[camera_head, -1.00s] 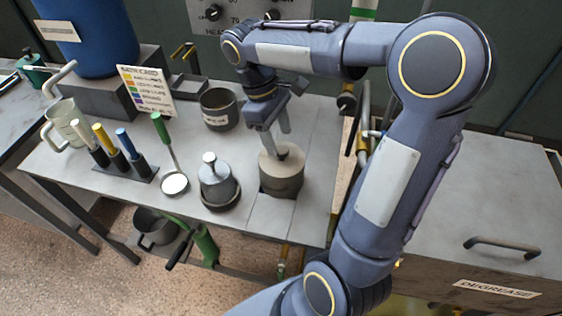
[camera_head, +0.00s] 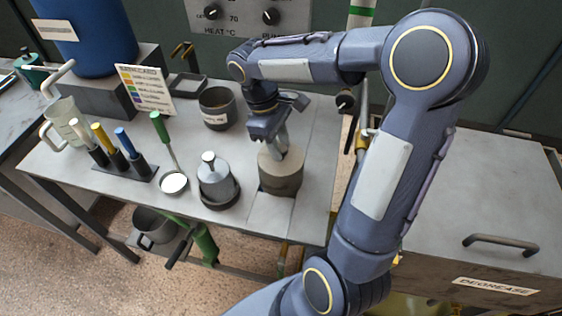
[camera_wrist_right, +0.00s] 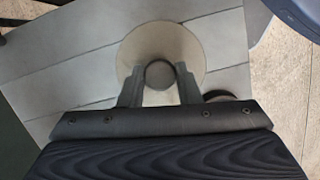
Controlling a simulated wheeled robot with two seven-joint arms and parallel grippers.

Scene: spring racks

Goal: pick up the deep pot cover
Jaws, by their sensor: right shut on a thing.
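The deep pot cover appears to be the tan, drum-shaped piece (camera_head: 281,172) with a round knob on top, at the bench's front right part in the head view. In the wrist view its pale round top (camera_wrist_right: 190,42) shows beyond the fingers. My right gripper (camera_head: 281,150) points down onto it from above. Its two fingers (camera_wrist_right: 159,78) are shut on the knob, one on each side. I cannot tell whether the cover is clear of the surface under it. My left gripper is not in view.
Close left of the cover stands a grey weight-like piece with a knob (camera_head: 215,180). A dark labelled pot (camera_head: 218,108) stands behind. A green-handled ladle (camera_head: 174,182), a rack of coloured handles (camera_head: 127,164) and a glass jug (camera_head: 64,122) stand farther left. The degrease box (camera_head: 490,200) is at right.

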